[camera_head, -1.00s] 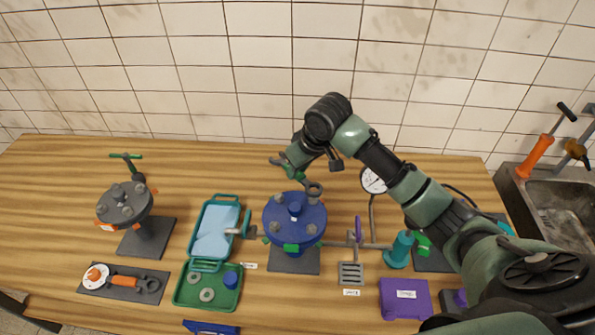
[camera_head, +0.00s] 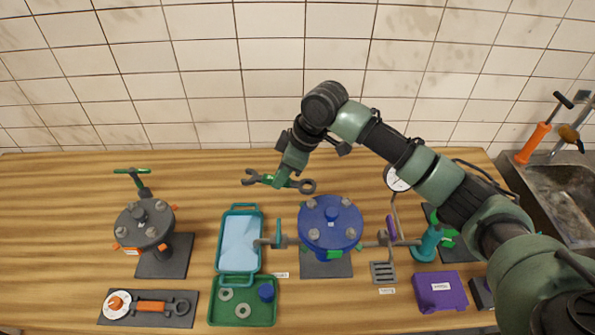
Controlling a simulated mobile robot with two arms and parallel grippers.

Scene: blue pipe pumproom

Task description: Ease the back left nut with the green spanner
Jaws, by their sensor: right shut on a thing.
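My right gripper (camera_head: 282,179) is shut on the green spanner (camera_head: 264,178), gripping its green middle. The spanner lies about level, with its open jaw to the left and its ring end (camera_head: 307,186) to the right. The ring is above and behind the blue round flange (camera_head: 331,243), apart from it in the picture. The flange carries several grey nuts around a blue centre knob. The back left nut (camera_head: 311,204) sits just below the ring in view, and nothing covers it. My left gripper is not in view.
A grey flange (camera_head: 144,238) stands at left, with an orange-handled spanner (camera_head: 152,307) in front. A teal tray (camera_head: 222,235) and a green tray (camera_head: 242,321) lie between the flanges. A gauge (camera_head: 396,178), a purple box (camera_head: 438,308) and a sink (camera_head: 560,200) are at right.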

